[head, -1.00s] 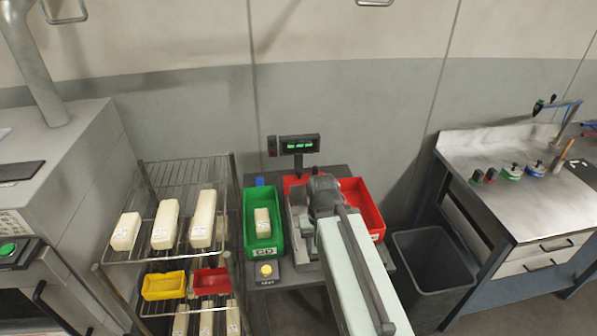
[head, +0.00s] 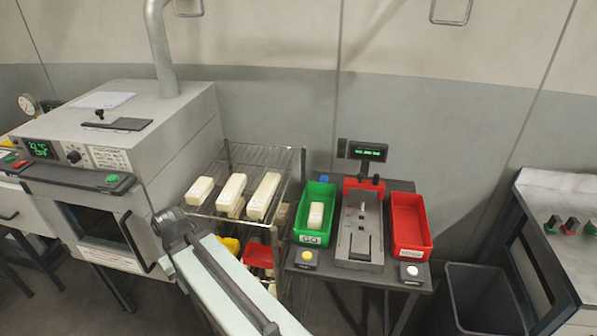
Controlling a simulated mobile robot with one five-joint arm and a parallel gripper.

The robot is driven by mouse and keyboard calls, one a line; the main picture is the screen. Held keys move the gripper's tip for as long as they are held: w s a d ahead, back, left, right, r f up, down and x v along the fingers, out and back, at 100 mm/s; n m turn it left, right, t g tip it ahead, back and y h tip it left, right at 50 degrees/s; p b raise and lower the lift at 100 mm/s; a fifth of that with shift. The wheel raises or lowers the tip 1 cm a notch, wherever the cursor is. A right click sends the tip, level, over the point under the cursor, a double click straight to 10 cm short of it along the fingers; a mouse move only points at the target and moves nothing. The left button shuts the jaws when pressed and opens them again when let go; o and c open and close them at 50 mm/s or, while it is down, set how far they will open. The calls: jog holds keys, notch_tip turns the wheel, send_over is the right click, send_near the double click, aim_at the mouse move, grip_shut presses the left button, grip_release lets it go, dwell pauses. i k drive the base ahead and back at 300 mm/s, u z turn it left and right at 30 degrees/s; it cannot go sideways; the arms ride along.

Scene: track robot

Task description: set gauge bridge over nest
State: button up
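The gauge stand's grey nest (head: 360,240) lies on the small dark table between a green tray and a red tray. At its back end stands a red block with dark knobs (head: 364,183), which may be the gauge bridge; I cannot tell for sure. My gripper (head: 172,222) is in front of the oven's right side, left of the wire rack and well apart from the nest. My arm link hides its fingers, and nothing held shows.
The green tray (head: 299,221) marked GO holds one pale block. The red tray (head: 409,228) looks empty. A wire rack (head: 262,160) with pale blocks stands left of the table, a dark bin (head: 485,300) right. A display (head: 368,152) rises behind.

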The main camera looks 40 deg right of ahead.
aim_at(359, 182)
jog(key=u, duration=0.3)
jog(key=k, duration=1)
jog(key=z, duration=0.9)
jog(key=i, duration=0.5)
jog(key=u, duration=0.1)
